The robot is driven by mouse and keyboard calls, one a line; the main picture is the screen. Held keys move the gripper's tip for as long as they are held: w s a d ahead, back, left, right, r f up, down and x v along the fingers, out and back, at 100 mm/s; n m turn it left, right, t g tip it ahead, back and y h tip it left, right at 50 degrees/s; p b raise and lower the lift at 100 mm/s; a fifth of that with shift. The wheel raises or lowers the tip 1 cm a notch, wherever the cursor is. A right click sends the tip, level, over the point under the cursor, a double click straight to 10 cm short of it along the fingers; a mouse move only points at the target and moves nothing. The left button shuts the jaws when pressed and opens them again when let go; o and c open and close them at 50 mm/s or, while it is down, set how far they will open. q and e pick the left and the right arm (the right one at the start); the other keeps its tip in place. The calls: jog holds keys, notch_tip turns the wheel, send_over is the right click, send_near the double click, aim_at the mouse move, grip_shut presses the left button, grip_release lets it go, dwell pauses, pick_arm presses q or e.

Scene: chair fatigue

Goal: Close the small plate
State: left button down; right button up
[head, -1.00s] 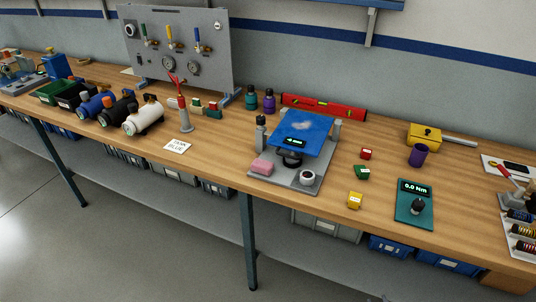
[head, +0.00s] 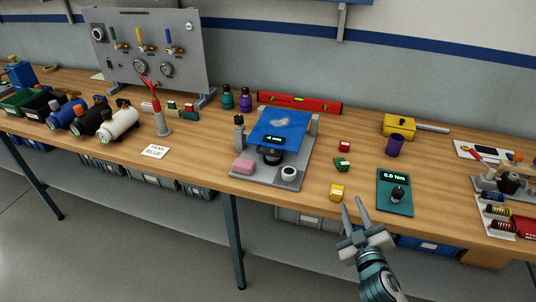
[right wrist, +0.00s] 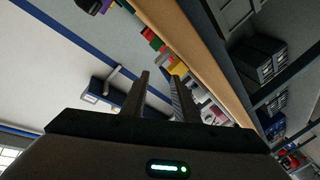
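A blue plate (head: 283,128) with a pale worn patch stands tilted up on a grey base (head: 258,187) near the middle of the bench. A small lit display and a dark round part show at its lower edge. My right gripper (head: 353,203) is open and empty, in front of the bench edge, to the right of and nearer than the base. Its two spread fingers also show in the right wrist view (right wrist: 160,90). My left gripper is not in view.
Red (head: 344,146), green (head: 341,164) and yellow (head: 337,192) blocks lie right of the base. A red level (head: 299,102) lies behind the plate.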

aim_at(270, 154)
jog(key=shift+w+a+r+n+g+y, duration=0.9)
jog(key=shift+w+a+n+y, duration=0.95)
jog(key=shift+n, duration=1.2)
jog(key=shift+w+a+r+n+g+y, duration=0.65)
jog(key=shift+w+a+n+g+y, duration=0.6)
jog(key=shift+n+y, duration=1.5)
jog(key=shift+w+a+r+n+g+y, duration=0.85)
jog(key=shift+w+a+n+y, duration=0.7)
jog(key=shift+n, duration=1.85)
jog(key=shift+s+a+f+y, duration=0.1)
jog(key=shift+s+a+y, duration=0.05)
jog(key=shift+a+y, duration=0.1)
jog(key=shift+w+a, duration=0.35)
jog(key=shift+a, duration=0.05)
jog(key=p+x, duration=0.1)
jog(key=x, duration=1.5)
jog(key=shift+a+f+p, duration=0.1)
jog(key=shift+p, duration=0.2)
jog(key=shift+c, duration=0.7)
grip_shut()
